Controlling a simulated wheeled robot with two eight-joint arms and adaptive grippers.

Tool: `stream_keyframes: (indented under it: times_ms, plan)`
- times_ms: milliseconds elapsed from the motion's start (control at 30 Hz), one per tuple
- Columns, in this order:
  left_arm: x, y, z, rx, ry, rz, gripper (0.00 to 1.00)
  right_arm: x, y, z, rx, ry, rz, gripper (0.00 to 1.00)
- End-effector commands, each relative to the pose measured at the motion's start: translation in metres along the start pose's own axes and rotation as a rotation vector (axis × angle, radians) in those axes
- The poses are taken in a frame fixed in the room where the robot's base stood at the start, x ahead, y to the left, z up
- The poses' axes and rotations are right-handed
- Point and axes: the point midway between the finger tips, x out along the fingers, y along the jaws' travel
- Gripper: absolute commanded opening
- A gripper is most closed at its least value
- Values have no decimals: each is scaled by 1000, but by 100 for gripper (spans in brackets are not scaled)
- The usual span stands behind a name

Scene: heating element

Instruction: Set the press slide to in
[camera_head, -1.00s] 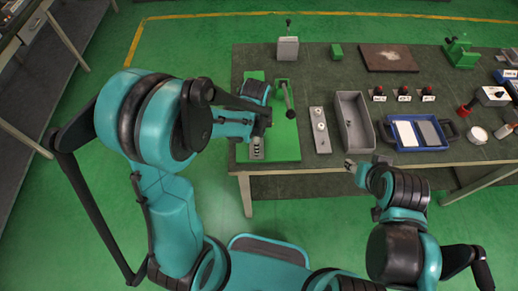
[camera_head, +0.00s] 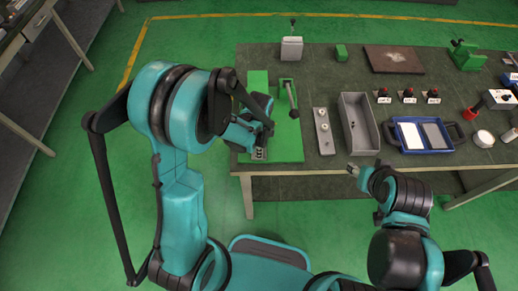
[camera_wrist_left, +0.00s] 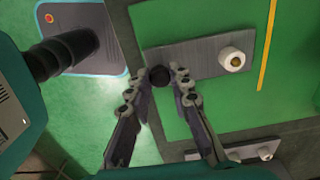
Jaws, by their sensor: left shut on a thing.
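The press has a green base plate (camera_head: 290,143) and a green upright with a dark lever (camera_head: 290,98), at the left end of the table. A grey slide plate (camera_wrist_left: 198,58) lies on the green base in the left wrist view; it bears a white round piece (camera_wrist_left: 236,59) and a black knob (camera_wrist_left: 159,77). My left gripper (camera_wrist_left: 165,80) is shut on the knob, one finger on each side. In the head view my left gripper (camera_head: 264,130) hides most of the slide. My right gripper (camera_head: 351,168) is in front of the table, away from the press; its fingers are too small to read.
A grey plate with round pieces (camera_head: 323,131), an open grey bin (camera_head: 345,119) and a blue tray (camera_head: 395,146) stand right of the press. A grey box with a switch (camera_head: 292,49) is behind it. The floor left of the table is clear.

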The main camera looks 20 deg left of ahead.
Motion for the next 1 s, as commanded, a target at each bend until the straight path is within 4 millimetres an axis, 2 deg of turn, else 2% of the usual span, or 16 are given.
stream_keyframes:
  times_ms: [67, 167, 400, 500, 633, 900, 933, 1000]
  plan:
    - [0, -3, 0, -1, 0, 0, 0, 1, 0, 0, 0, 0, 0, 44]
    - [2, -19, 0, -2, 0, 0, 0, 4, 0, 3, 0, 0, 0, 44]
    - [2, -79, 0, -2, 0, 0, 0, 12, 0, 8, 0, 0, 0, 44]
    - [1, -96, 0, -2, 0, 0, 0, 13, 0, 10, 0, 0, 0, 44]
    - [0, -104, 0, 0, 0, -1, 0, 14, 0, 10, 0, 0, 0, 44]
    - [0, -106, 0, -1, 1, -5, 0, 13, 0, 10, 0, 0, 0, 44]
    - [0, -107, 0, -1, 1, -6, 25, 13, 0, 10, 0, 0, 0, 44]
    - [0, -106, 0, -1, 1, -5, 40, 13, 0, 10, 0, 0, 0, 44]
